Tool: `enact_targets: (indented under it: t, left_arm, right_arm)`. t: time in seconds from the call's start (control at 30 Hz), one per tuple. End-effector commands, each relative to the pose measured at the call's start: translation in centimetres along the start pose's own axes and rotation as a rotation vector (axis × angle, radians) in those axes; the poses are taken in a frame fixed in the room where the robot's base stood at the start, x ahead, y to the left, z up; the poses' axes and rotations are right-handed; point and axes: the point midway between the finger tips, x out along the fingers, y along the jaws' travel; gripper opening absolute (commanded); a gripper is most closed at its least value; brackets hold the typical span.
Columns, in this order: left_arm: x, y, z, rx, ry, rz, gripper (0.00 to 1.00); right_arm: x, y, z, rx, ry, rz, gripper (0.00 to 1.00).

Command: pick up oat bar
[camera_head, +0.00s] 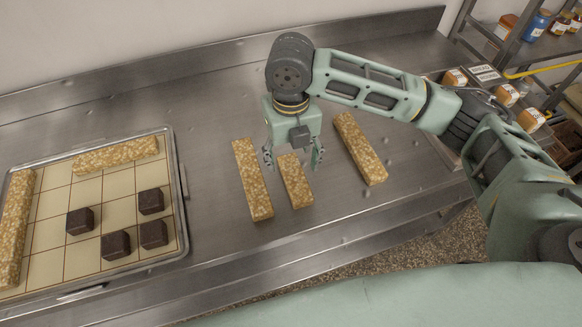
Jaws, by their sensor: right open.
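Three loose oat bars lie on the steel counter. The left one (252,180) is long, the middle one (295,183) is shorter, and the right one (359,149) is long and lies apart. My right gripper (293,160) points down over the middle bar with its fingers spread. One finger shows to each side of that bar's far end, the left one close to the left bar. I cannot tell how high the fingertips are above the counter. My left gripper is not in view.
A tray (183,222) with a gridded mat stands at the left. It holds two oat bars and several dark brown blocks (115,245). Small jars (530,119) and a sign stand at the right. Bare counter lies between tray and loose bars.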

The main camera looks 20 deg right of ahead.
Motion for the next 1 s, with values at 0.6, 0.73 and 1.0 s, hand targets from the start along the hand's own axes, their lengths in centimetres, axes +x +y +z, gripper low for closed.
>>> enact_targets:
  t: [0.6,0.73,1.0]
  left_arm:
    - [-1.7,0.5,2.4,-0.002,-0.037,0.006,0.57]
    - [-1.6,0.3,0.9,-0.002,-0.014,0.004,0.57]
    - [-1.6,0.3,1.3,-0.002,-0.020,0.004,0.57]
  right_arm:
    - [6.8,-0.7,-0.8,0.000,-0.001,-0.001,0.61]
    - [6.8,-0.7,-0.8,0.000,-0.001,-0.001,0.61]
    - [6.8,-0.7,-0.8,0.000,-0.001,-0.001,0.41]
